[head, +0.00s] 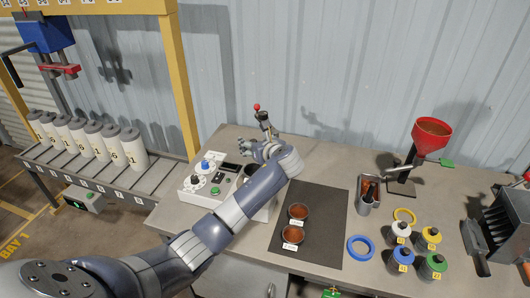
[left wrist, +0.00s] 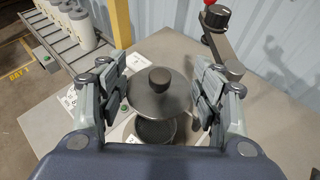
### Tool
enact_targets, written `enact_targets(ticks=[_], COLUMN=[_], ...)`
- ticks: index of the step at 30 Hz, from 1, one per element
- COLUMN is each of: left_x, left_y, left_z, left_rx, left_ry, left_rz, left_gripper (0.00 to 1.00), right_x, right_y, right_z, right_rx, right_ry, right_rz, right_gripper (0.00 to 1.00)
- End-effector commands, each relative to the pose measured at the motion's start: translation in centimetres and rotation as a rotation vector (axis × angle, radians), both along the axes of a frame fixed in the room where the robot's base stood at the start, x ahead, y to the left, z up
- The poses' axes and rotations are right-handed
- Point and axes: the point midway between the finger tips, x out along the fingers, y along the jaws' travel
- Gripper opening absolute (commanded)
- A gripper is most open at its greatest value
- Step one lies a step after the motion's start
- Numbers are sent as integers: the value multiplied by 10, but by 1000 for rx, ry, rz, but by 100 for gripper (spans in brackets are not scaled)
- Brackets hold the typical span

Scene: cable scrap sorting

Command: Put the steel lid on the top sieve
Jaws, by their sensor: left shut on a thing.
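The steel lid (left wrist: 146,100) is a grey disc with a black knob (left wrist: 159,78), seen between the fingers in the left wrist view. My left gripper (left wrist: 161,88) is shut on the lid and holds it over a round, dark-mouthed sieve (left wrist: 154,131). The lid covers the far part of the sieve's opening, so whether they touch cannot be told. My right gripper is out of view.
A white control box (head: 204,181) with knobs stands by the sieve. A red-knobbed lever (head: 258,112) rises behind the gripper. A dark mat (head: 318,225) with two brown-filled bowls lies to the right, and a red funnel (head: 431,137) stands farther right.

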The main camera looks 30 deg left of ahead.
Motion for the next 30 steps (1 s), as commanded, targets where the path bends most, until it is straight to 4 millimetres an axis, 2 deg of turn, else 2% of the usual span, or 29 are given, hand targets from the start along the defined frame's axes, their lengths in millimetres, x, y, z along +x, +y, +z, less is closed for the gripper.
enact_targets(ticks=[8,18,30], left_x=[1,1,1], left_y=[4,3,3], left_z=[-6,-31,-60], left_rx=[-1,-2,-1], left_ry=[0,2,0], left_rz=[7,5,6], left_gripper=[36,36,36], right_x=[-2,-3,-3], right_y=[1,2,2], right_z=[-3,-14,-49], right_rx=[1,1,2], right_ry=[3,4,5], right_rz=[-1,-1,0], right_gripper=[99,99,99])
